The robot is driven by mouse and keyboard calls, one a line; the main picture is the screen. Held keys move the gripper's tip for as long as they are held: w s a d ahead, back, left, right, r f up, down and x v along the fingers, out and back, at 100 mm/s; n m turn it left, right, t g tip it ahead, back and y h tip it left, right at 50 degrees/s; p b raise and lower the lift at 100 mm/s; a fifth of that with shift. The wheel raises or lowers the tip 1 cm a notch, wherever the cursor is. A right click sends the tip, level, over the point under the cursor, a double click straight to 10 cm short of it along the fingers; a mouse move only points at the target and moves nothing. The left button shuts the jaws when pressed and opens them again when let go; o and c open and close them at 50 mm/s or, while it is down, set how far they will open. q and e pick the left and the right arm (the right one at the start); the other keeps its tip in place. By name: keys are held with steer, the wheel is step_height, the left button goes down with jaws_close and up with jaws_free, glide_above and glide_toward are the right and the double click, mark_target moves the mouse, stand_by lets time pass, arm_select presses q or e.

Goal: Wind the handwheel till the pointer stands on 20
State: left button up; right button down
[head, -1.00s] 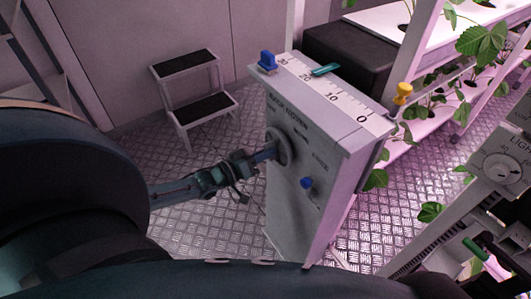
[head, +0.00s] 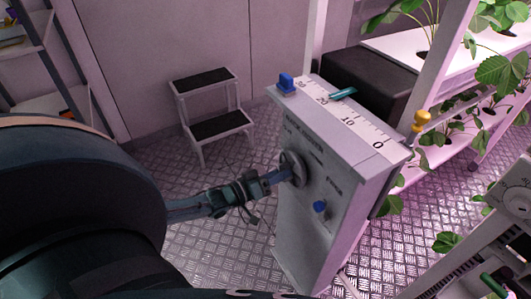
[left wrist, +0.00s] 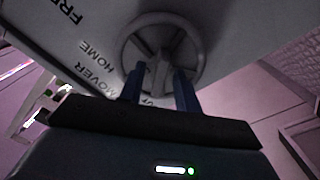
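The grey cabinet (head: 335,190) carries a spoked handwheel (head: 292,168) on its side; the wheel also fills the upper middle of the left wrist view (left wrist: 160,55). The teal pointer (head: 343,92) lies across the cabinet's top scale (head: 362,131), its tip beside the 20 mark; whether exactly on it is too small to tell. My left gripper (head: 282,177) reaches the wheel's face. In the left wrist view its two blue fingers (left wrist: 159,88) stand apart, one on each side of a spoke, with gaps showing. My right gripper is not in view.
A blue knob (head: 320,208) sits on the cabinet's side, below the wheel. A step stool (head: 220,126) stands behind left. Plant racks (head: 440,150) are at right.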

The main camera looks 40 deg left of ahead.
arm_select(q)
steer(key=v, duration=1.3)
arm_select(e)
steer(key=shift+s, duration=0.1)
arm_select(q)
steer(key=shift+w, duration=0.1)
steer(key=w+d+r+m+h+b, duration=0.1)
steer(key=d+m+h+b, duration=0.2)
steer(key=m, duration=0.7)
steer(key=d+r+m+h+b, duration=0.15)
steer(key=m+b, duration=0.25)
steer(key=m, duration=0.7)
steer(key=s+a+f+m+y+b, duration=0.25)
steer(key=a+m+y+b, duration=0.2)
steer(key=m, duration=1.05)
steer(key=p+x, duration=0.1)
steer(key=x, duration=1.2)
steer(key=shift+w, duration=0.45)
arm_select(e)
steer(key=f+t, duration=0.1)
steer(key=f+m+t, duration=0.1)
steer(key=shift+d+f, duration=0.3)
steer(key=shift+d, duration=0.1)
